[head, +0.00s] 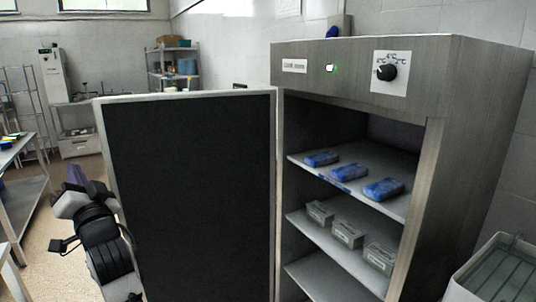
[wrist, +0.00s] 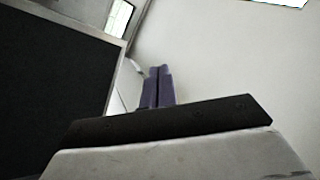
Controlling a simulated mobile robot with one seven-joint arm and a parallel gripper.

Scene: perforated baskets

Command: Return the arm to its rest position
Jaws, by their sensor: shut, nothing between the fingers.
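My arm (head: 105,245) shows at the lower left of the head view, bent upward beside the open cabinet door. My gripper (head: 75,174) is at its upper end, left of the door's outer edge and apart from the cabinet's shelves. In the wrist view my gripper's purple fingers (wrist: 158,72) lie side by side, shut, with nothing held. They point toward a pale wall.
The open dark-faced door (head: 190,200) stands between my arm and the steel cabinet (head: 480,120). Blue packs (head: 384,189) and grey boxes (head: 347,233) sit on its shelves. A perforated basket (head: 495,270) is at lower right. A metal table (head: 25,200) is at left.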

